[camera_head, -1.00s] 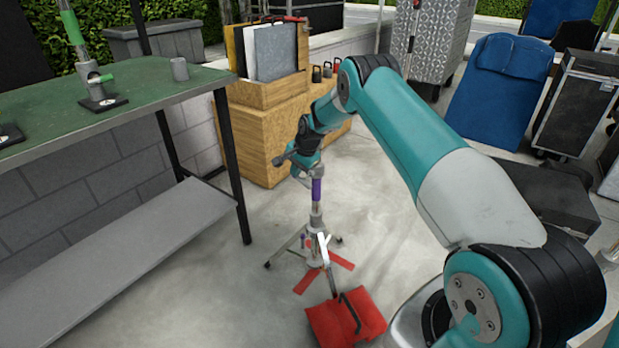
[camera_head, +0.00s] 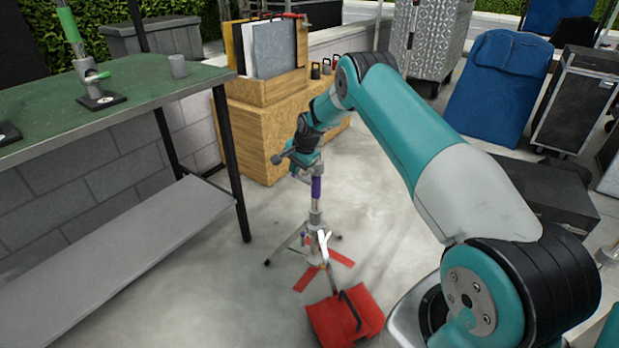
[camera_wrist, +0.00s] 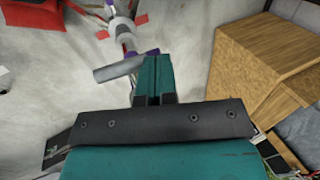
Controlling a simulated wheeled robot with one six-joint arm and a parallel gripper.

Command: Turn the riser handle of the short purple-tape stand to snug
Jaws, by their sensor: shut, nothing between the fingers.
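The short stand with purple tape (camera_head: 316,188) stands on the concrete floor in the head view, with its legs spread below. In the wrist view, a grey cylindrical handle (camera_wrist: 116,69) sticks out to the left near the stand's top, and bits of purple (camera_wrist: 152,51) show behind it. My gripper (camera_wrist: 155,58) is shut and empty, its teal fingertips right beside the handle's inner end. I cannot tell whether they touch it. In the head view my gripper (camera_head: 304,165) is just above the purple tape and hides the stand's top.
A red sandbag (camera_head: 345,316) lies near the stand's legs, with red tape (camera_head: 307,279) on the floor. A green-topped workbench (camera_head: 120,104) stands left, a wooden cabinet (camera_head: 262,128) behind. Black cases (camera_head: 548,190) stand right. Bare floor lies left of the stand.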

